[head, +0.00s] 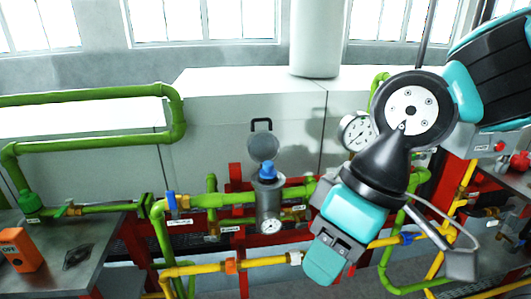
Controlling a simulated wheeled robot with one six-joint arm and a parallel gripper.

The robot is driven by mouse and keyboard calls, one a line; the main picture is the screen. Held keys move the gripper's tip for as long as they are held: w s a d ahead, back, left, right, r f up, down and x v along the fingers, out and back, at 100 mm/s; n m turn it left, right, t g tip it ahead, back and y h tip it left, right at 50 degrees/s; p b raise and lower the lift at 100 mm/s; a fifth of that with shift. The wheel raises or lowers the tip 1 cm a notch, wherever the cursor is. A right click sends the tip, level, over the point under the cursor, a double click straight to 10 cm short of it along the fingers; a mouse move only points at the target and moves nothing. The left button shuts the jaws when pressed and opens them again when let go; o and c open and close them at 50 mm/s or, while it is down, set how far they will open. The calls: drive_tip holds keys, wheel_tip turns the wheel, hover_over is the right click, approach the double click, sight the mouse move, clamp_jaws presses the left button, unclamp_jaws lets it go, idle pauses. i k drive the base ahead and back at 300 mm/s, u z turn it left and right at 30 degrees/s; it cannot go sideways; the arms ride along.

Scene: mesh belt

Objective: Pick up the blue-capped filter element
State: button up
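The filter element shows its blue cap (267,168) at the open top of a grey upright housing (270,200). The housing's round lid (263,146), with a dark handle, stands open behind the cap. The element's body below the cap is hidden inside the housing. My gripper (324,264) hangs to the right of the housing and lower in the picture, apart from it. Its fingers are seen from behind and overlap, so their opening is not clear. I see nothing held in it.
A pressure gauge (270,226) sits on the housing's front. Green pipes (222,201) run beside it, with a blue valve handle (171,201) at left. A yellow pipe (205,268) runs below. A metal table (105,230) with an orange box (22,249) stands at left.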

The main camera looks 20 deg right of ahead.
sight(268, 174)
drive_tip(key=u, duration=0.55)
drive_tip(key=k, duration=0.65)
drive_tip(key=u, duration=1)
drive_tip(key=i, duration=1.3)
drive_tip(key=z, duration=0.85)
drive_tip(key=i, duration=0.45)
drive_tip(key=z, duration=0.45)
